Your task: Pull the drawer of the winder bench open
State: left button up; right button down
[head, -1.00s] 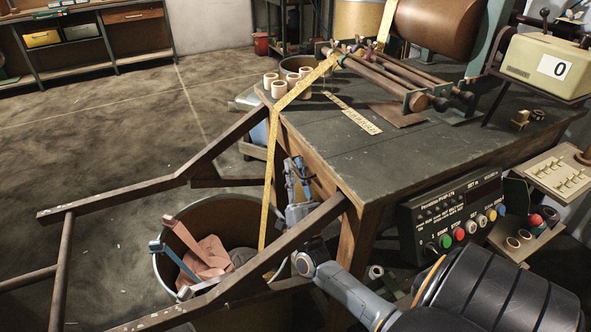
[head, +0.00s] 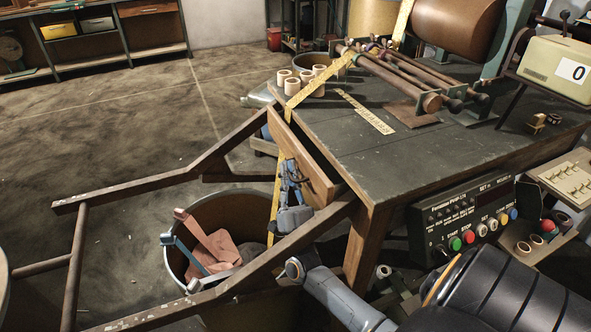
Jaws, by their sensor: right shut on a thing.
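The winder bench (head: 440,165) has a dark top and a wooden frame. Its drawer front (head: 311,168), a brown wooden panel on the left side, stands out from the bench edge. My right gripper (head: 291,177) is at the outer face of this panel, shut on what appears to be the drawer's handle. The fingers hide the handle itself. The yellow measuring tape (head: 291,105) hangs over the bench edge and passes down behind my gripper. My left gripper is not in view.
A round bin (head: 177,262) with crumpled material stands below the drawer side. A wooden ladder-like frame (head: 130,192) crosses the left and front. A control panel (head: 462,215) is on the front right.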

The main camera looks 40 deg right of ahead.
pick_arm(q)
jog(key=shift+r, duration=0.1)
pick_arm(e)
jog(key=shift+f, duration=0.1)
jog(key=c, duration=1.8)
grip_release()
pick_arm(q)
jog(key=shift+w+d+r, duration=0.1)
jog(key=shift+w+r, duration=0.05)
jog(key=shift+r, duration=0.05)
pick_arm(e)
jog(key=shift+o, duration=0.2)
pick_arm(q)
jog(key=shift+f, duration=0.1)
pick_arm(e)
jog(key=shift+d, duration=0.1)
